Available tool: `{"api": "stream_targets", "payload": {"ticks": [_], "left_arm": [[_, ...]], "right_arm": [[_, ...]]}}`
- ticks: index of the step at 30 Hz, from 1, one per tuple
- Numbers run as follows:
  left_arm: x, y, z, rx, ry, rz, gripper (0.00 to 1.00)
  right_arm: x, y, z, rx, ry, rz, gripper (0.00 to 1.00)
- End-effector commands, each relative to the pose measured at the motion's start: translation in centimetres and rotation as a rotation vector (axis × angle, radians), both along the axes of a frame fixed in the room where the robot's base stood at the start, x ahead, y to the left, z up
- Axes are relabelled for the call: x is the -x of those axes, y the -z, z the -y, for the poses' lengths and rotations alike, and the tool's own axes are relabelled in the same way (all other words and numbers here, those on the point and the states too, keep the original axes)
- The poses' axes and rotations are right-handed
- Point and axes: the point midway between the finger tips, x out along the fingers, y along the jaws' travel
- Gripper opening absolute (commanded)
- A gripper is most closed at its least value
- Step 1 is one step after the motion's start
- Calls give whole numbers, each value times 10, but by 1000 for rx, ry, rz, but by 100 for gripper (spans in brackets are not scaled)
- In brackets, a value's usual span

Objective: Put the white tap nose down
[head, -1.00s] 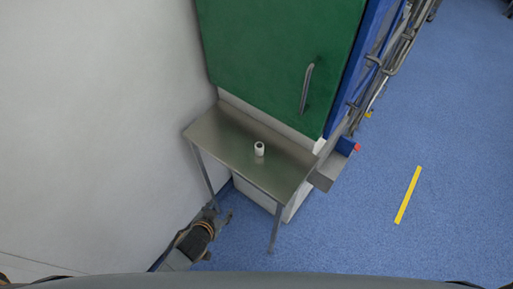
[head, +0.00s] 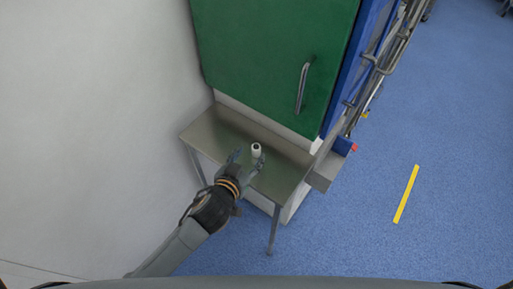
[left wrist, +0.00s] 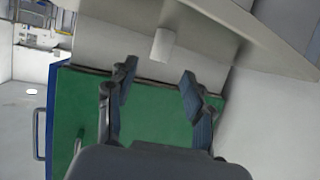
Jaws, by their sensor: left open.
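The white tap (head: 256,150) stands on the small metal table (head: 205,133), near its middle. It is a short white cylinder with a dark spot on its upper end in the head view. In the left wrist view the white tap (left wrist: 163,45) shows just beyond the fingertips, between their lines. My left gripper (head: 247,162) is open and empty, with its fingers spread at the near side of the tap. The left wrist view shows the two fingers of the left gripper (left wrist: 158,80) apart with nothing between them. My right gripper is not in view.
A green cabinet door (head: 270,60) with a metal handle (head: 301,88) rises behind the table. A white wall (head: 90,120) is on the left. A grey box (head: 322,178) juts out at the table's right end. Blue floor on the right is open.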

Motion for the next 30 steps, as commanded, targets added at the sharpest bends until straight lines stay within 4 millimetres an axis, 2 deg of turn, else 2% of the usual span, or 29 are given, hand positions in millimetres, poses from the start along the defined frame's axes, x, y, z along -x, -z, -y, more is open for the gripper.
{"api": "stream_targets", "payload": {"ticks": [8, 18, 27, 30], "left_arm": [[-16, 6, 7, -1, 2, 1, 52], [-49, 21, 22, 0, 2, 0, 52], [-52, 23, 23, 0, 3, 0, 52], [-52, 23, 22, 0, 2, 0, 32]], "right_arm": [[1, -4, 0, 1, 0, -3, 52], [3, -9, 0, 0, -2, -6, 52], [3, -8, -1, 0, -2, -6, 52], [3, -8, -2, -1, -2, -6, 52]]}}
